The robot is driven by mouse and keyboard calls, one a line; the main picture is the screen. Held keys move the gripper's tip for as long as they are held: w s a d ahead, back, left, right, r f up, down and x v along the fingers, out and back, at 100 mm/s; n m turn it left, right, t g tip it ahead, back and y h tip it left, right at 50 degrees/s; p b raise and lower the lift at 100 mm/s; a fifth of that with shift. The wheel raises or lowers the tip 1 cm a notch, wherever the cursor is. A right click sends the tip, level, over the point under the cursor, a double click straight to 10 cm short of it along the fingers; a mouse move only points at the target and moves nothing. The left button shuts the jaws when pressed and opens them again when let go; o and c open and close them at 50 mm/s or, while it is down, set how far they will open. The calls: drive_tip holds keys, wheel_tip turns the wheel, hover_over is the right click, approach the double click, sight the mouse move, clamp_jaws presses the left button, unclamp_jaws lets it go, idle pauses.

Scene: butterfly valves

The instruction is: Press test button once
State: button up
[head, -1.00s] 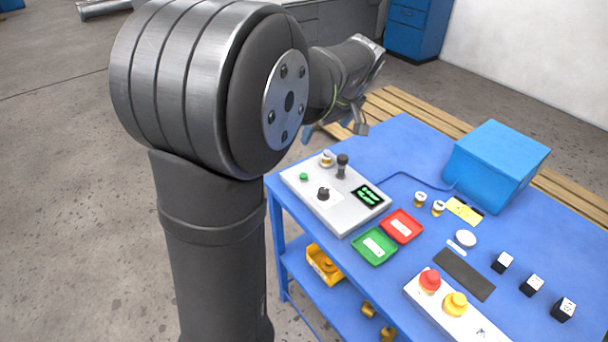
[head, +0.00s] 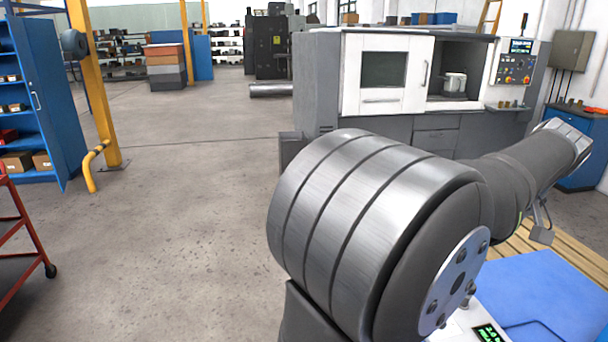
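In the head view, only a corner of the light grey test box (head: 462,324) shows at the bottom edge, with its dark screen and green digits (head: 487,333). My arm's large joint covers the rest of it. The test button cannot be seen now. The fingers cannot be made out, so I cannot tell whether the gripper is open or shut.
A grey and white machine (head: 385,85) stands behind my arm. A yellow post (head: 103,90), a blue cabinet (head: 35,95) and a red cart (head: 22,235) are at the left. The floor between is clear.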

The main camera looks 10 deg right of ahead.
clamp_jaws()
idle(1.5)
